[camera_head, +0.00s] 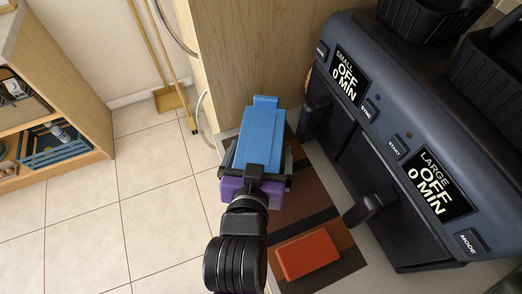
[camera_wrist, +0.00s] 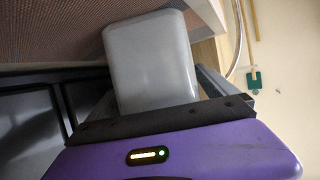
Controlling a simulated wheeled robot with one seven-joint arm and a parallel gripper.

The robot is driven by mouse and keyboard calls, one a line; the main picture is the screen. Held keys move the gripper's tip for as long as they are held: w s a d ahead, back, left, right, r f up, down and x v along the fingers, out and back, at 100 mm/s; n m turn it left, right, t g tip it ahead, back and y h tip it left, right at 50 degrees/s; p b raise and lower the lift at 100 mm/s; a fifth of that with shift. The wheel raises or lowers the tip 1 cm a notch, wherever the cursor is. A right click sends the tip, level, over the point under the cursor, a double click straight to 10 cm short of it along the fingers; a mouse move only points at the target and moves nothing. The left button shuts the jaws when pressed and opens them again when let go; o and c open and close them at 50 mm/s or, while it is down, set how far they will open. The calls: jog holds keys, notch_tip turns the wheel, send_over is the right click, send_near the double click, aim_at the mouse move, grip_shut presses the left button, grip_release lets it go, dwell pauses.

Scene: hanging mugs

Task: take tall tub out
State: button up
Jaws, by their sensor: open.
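A long blue box-like thing (camera_head: 259,136), likely the tall tub, extends forward from my gripper in the head view. In the wrist view a grey rounded box face (camera_wrist: 152,62) stands between the fingers; I cannot tell for sure that it is the same thing. My gripper (camera_head: 258,160), with its purple body, is over the left edge of the counter. Its fingers are open, one to each side of the box; the wrist view also shows them (camera_wrist: 165,105). Contact between fingers and box is hidden.
A dark two-drawer appliance (camera_head: 405,125) with handles and displays fills the right. An orange block (camera_head: 307,254) lies on a brown striped mat (camera_head: 345,262). A wooden panel (camera_head: 245,55) rises behind. A wooden shelf (camera_head: 75,85) stands at left, with clear tiled floor between.

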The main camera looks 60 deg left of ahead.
jog(key=c, duration=1.3)
